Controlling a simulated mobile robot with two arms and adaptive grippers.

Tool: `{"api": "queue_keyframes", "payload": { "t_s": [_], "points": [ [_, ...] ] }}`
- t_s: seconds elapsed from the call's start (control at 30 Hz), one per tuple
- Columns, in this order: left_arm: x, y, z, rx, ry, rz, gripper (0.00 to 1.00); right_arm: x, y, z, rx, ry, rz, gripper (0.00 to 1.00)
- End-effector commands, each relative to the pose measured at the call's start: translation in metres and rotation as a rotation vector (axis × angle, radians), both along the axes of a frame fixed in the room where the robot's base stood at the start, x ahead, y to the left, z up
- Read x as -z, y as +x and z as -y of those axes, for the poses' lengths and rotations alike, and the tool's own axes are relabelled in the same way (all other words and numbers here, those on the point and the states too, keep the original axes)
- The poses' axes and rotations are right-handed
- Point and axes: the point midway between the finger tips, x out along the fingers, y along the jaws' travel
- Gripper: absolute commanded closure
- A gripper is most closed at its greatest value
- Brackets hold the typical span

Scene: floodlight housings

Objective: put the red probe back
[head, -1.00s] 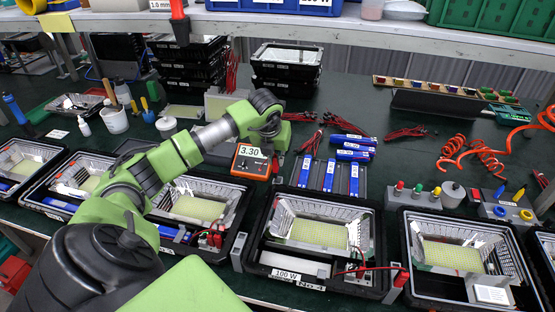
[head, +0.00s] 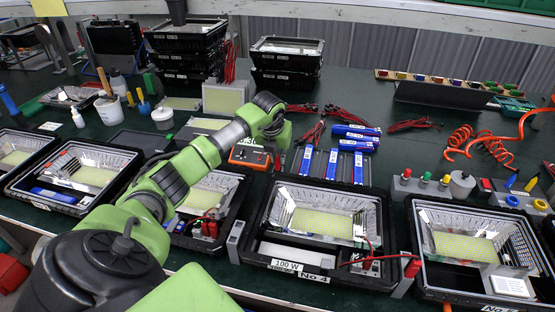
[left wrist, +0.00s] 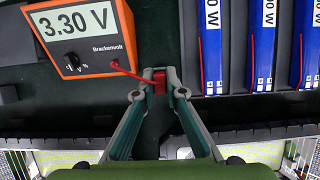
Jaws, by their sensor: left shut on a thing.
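The red probe (left wrist: 159,82) is in the left wrist view, a short red piece between the fingertips of my left gripper (left wrist: 158,76). The gripper is shut on it. A red lead runs from the probe to the orange meter (left wrist: 92,68), which reads 3.30 V. The probe itself is too small to make out there. My right gripper is not in view.
Blue packs (head: 333,164) stand in a dark rack right of the gripper. The housing tray marked No 4 (head: 318,278) lies in front, with more housing trays on both sides. Stacked black crates (head: 188,62) stand behind. A narrow bare strip of dark bench surrounds the fingertips.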

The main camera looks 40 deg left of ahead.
Motion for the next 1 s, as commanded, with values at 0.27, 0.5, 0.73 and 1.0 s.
{"api": "queue_keyframes", "payload": {
  "t_s": [0.27, 0.5, 0.73, 1.0],
  "points": [
    [0.002, 0.0, 0.0, 0.0, 0.001, 0.0, 0.73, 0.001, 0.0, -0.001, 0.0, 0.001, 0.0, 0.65],
    [0.002, 0.0, 0.0, 0.0, 0.001, 0.0, 0.72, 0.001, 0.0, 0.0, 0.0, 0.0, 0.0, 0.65],
    [-0.006, -0.002, 0.0, 0.0, 0.001, 0.0, 0.72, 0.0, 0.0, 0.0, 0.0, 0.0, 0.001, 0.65],
    [-0.054, -0.019, 0.009, 0.001, 0.004, 0.005, 0.72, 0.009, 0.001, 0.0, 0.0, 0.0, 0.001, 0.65]
  ]
}}
